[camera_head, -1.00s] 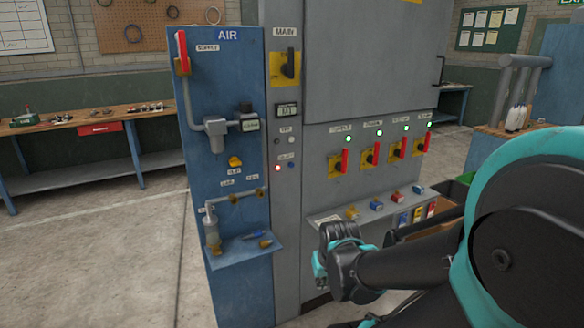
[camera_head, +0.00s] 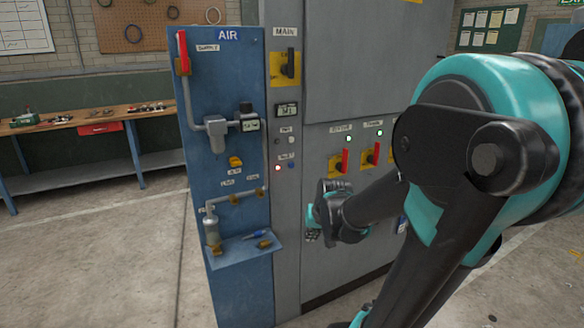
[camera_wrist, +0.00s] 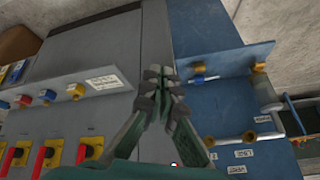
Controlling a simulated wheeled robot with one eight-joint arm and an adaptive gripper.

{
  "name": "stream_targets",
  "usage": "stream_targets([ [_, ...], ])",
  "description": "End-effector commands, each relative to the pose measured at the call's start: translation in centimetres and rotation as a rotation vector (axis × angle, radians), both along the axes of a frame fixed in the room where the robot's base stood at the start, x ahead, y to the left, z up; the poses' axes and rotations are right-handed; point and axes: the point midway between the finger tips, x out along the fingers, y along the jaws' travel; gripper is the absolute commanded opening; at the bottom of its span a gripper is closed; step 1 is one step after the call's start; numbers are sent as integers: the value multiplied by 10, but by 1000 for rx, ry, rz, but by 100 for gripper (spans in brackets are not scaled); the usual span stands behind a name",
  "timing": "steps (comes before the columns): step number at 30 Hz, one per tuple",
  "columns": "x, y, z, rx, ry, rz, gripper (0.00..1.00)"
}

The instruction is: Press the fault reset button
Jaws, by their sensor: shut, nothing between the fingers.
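On the narrow grey column under the MAIN switch, a small blue button (camera_head: 291,166) sits beside a lit red lamp (camera_head: 278,168), under a small label too blurred to read surely. My gripper (camera_head: 312,235) is in front of the grey cabinet, lower than the button and to its right, apart from it. In the wrist view my gripper (camera_wrist: 161,78) is shut and empty, its fingertips together. A small round fitting (camera_wrist: 173,164) shows at the bottom edge there, partly cut off; I cannot tell which it is.
The blue air panel (camera_head: 225,100) stands left of the column, with a jutting shelf (camera_head: 240,254). Red-handled switches (camera_head: 345,160) and green lamps are on the cabinet right of the column. Another shelf with coloured plugs shows in the wrist view (camera_wrist: 60,105). Open floor lies at left.

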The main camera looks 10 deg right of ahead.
Motion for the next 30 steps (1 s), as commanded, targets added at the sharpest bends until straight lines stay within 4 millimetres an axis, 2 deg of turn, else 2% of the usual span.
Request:
stream_targets([
  [1,23,-2,11,23,-20,-22,0],
  [9,129,-15,61,143,-129,-128,0],
  [12,162,-22,76,181,-163,-164,0],
  [15,186,-28,87,211,-190,-190,0],
  [21,209,-34,97,241,-215,-219,0],
  [30,211,-34,98,244,-218,-221,0],
])
